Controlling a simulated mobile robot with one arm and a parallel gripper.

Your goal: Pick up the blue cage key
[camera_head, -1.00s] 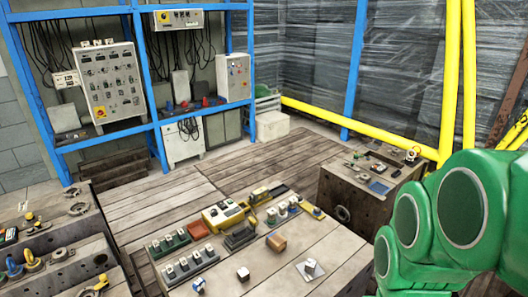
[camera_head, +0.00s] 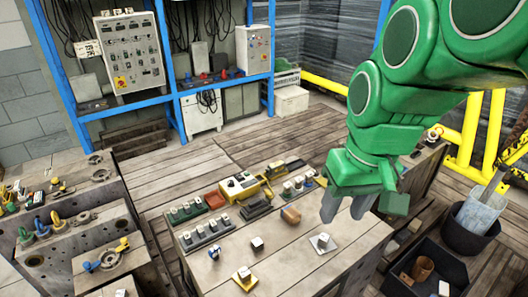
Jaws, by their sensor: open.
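A small blue item with a pale top (camera_head: 213,255), perhaps the blue cage key, sits near the left front of the wooden table (camera_head: 310,262). It is too small to make out its shape surely. Another blue piece (camera_head: 92,266) lies on the metal block at the left, beside a ring-shaped fitting; I cannot tell which of the two is the key. My gripper (camera_head: 343,207) hangs over the right part of the table, fingers pointing down. It is open and empty, well to the right of both blue items. My arm hides part of the table's far right.
Several small blocks and a yellow device (camera_head: 239,186) stand along the table's back. A white piece on a plate (camera_head: 322,242) is below my gripper. A black bin (camera_head: 425,275) and dark bucket (camera_head: 470,225) stand on the right. Plank floor behind is clear.

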